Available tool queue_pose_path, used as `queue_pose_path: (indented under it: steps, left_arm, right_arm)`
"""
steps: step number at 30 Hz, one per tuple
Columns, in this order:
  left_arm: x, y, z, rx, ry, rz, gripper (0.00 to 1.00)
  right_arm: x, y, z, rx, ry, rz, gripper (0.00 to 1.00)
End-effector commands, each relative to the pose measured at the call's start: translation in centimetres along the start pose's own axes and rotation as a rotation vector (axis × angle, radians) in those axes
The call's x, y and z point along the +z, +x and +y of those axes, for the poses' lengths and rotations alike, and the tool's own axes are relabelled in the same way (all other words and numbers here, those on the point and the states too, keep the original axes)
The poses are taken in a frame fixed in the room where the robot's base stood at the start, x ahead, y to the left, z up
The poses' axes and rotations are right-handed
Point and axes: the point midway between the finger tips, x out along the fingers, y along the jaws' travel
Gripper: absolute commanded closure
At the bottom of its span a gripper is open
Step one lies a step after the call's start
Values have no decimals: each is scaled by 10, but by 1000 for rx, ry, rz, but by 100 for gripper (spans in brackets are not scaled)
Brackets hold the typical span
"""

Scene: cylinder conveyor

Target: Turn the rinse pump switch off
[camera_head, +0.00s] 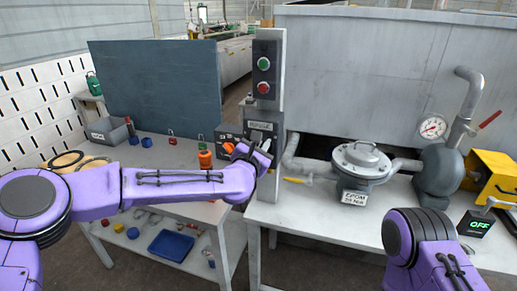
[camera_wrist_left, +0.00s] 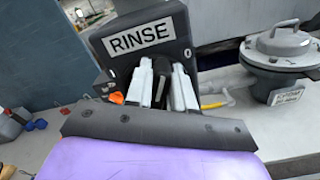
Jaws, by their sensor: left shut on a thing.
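The rinse switch box (camera_head: 263,138) is a dark box on the grey post, below a panel with a green and a red button. In the left wrist view its white RINSE label (camera_wrist_left: 141,37) is large and slightly tilted. My left gripper (camera_wrist_left: 161,80) is at the front of this box, just below the label. Its two pale fingers are shut on the dark switch lever (camera_wrist_left: 160,72) between them. The fingers hide part of the lever, so its exact position is hard to read. In the head view my left gripper (camera_head: 263,146) reaches the box from the left. My right gripper is out of view.
A button panel (camera_head: 264,70) stands above the box. A grey pump (camera_head: 362,160), pipes and a gauge (camera_head: 433,127) stand right. A blue tray (camera_head: 171,246) lies on the lower left shelf.

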Motion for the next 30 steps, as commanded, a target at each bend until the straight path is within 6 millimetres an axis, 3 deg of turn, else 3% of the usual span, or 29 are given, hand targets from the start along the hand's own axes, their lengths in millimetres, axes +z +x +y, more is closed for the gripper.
queue_pose_path:
  steps: [9,30]
  left_arm:
    - [-3,0,-10,0,302,0,100]
    - [-12,0,-24,-2,924,0,100]
  right_arm:
    - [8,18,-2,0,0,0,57]
    - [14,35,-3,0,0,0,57]
